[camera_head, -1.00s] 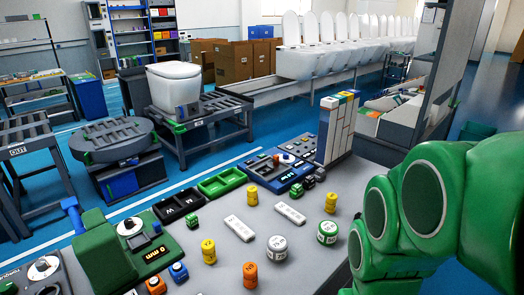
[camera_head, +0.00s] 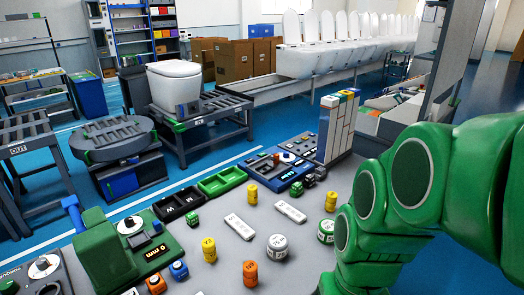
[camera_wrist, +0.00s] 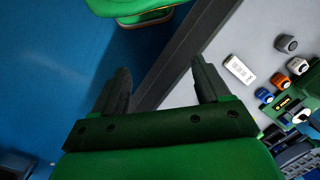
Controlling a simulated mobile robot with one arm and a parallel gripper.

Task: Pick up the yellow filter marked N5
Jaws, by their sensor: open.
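Three yellow filters stand upright on the grey table in the head view: one at the back (camera_head: 252,194), one at the right (camera_head: 331,202) beside my arm, and one at the front left (camera_head: 208,250). Their markings are too small to read, so I cannot tell which is N5. My gripper (camera_wrist: 160,66) shows in the wrist view with its two dark fingers apart and nothing between them. It points past the table's edge, over the blue floor. My gripper is not visible in the head view. I see no yellow filter in the wrist view.
An orange filter (camera_head: 250,273), two white blocks (camera_head: 239,227) (camera_head: 290,212) and a round white jar (camera_head: 277,247) stand among the filters. A second jar (camera_head: 326,231) is partly behind my arm. Green and black trays (camera_head: 222,181) line the back edge. A tall rack (camera_head: 337,127) stands behind.

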